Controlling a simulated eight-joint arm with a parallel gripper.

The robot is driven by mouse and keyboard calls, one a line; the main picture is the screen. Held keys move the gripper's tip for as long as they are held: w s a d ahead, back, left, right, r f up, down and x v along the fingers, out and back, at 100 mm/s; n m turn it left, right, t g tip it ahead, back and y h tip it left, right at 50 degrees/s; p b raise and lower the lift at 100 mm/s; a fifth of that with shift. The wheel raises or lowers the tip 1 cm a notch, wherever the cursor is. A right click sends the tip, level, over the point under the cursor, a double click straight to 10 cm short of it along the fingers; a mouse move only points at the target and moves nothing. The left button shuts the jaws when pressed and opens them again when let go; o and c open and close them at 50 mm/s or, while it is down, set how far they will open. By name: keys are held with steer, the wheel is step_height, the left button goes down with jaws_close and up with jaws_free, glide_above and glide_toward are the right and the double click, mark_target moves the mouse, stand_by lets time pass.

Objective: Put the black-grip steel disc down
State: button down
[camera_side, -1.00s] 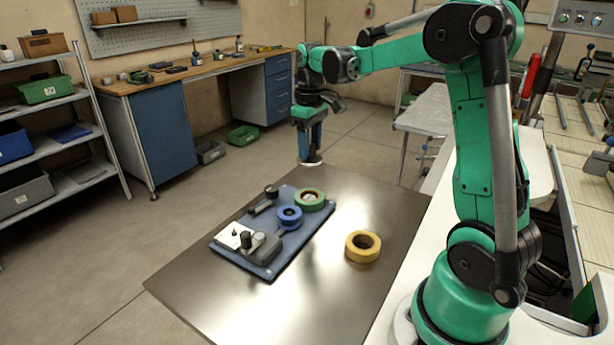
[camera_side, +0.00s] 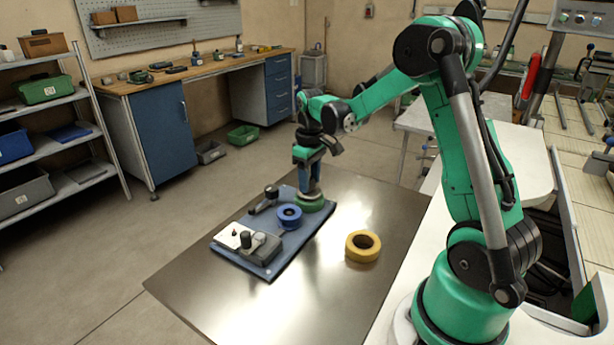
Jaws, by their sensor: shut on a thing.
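My gripper (camera_side: 312,190) points straight down at the green tape reel (camera_side: 312,206), at the far right corner of the blue board (camera_side: 285,256). Its fingertips are at the top of the reel, over its middle. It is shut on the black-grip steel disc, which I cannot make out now. The fingers and the reel hide it, so I cannot tell whether it rests on the reel or sits inside its ring. The green reel lies flat.
A blue tape reel (camera_side: 289,216) lies on the board beside the green one. A black lever (camera_side: 264,200) and a grey block with a knob (camera_side: 261,249) also stand on it. A yellow tape reel (camera_side: 363,246) lies apart on the dark table (camera_side: 330,300). The table's front is clear.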

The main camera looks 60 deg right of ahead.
steer(key=shift+f, duration=0.3)
steer(key=shift+c, duration=1.8)
jaws_free()
steer(key=shift+r, duration=0.15)
step_height(320, 180, up, 12)
steer(key=r, duration=0.1)
steer(key=s+a+f+t, duration=0.2)
steer(key=s+a+t, duration=0.1)
steer(key=a, duration=0.5)
steer(key=s+a+f+t, duration=0.2)
steer(key=s+a+t, duration=0.1)
steer(key=a, duration=0.6)
steer(key=shift+s+a+f+t, duration=0.15)
steer(key=shift+s+a+t, duration=0.2)
steer(key=shift+t, duration=0.25)
